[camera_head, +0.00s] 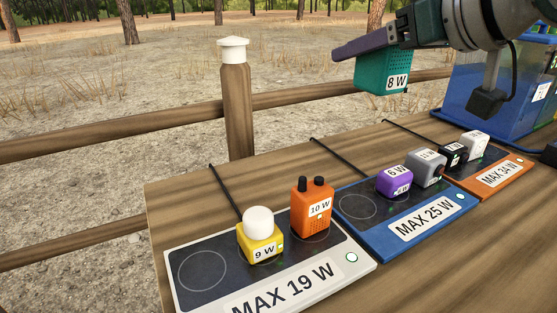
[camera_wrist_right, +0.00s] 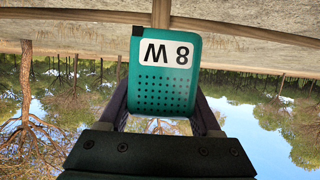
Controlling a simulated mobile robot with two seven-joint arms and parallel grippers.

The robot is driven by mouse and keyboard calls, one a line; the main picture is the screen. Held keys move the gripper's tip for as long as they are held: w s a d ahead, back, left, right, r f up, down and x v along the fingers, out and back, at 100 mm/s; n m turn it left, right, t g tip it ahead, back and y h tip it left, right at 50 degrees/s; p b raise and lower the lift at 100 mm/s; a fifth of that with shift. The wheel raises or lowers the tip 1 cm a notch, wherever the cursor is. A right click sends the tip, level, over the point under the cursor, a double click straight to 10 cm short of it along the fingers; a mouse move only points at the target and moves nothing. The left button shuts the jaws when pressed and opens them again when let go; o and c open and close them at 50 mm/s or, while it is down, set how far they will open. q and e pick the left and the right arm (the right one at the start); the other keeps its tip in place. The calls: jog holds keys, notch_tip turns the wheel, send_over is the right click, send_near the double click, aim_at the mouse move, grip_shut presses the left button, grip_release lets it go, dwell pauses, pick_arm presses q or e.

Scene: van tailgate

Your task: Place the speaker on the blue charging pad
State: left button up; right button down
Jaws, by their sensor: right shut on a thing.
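The teal speaker (camera_head: 383,72), labelled 8 W, hangs in the air at the upper right of the head view, beyond the table's back edge. My right gripper (camera_head: 368,44) is shut on it; the wrist view shows the speaker (camera_wrist_right: 165,90) between the two fingers, its label upside down. The blue charging pad (camera_head: 408,229), labelled MAX 25 W, lies on the table, below and apart from the speaker. A purple 6 W device (camera_head: 394,184) and a grey device (camera_head: 427,168) stand on it. Its left circle (camera_head: 357,206) is bare. My left gripper is not in view.
The white MAX 19 W pad (camera_head: 352,272) holds a yellow 9 W lamp (camera_head: 260,250) and an orange 10 W radio (camera_head: 311,210). The orange MAX 34 W pad (camera_head: 514,166) carries a black device (camera_head: 453,154) and a white device (camera_head: 474,143).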

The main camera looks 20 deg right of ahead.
jog(key=f+b, duration=0.2)
jog(key=f, duration=0.5)
jog(key=f+b, duration=0.2)
jog(key=f, duration=0.5)
jog(key=shift+d+f, duration=0.2)
jog(key=shift+f, duration=0.1)
notch_tip(320, 180, down, 4)
jog(key=shift+f+b, duration=0.1)
jog(key=shift+b, duration=0.95)
jog(key=shift+f, duration=0.2)
jog(key=shift+f, duration=0.15)
jog(key=shift+c, duration=1.8)
grip_release()
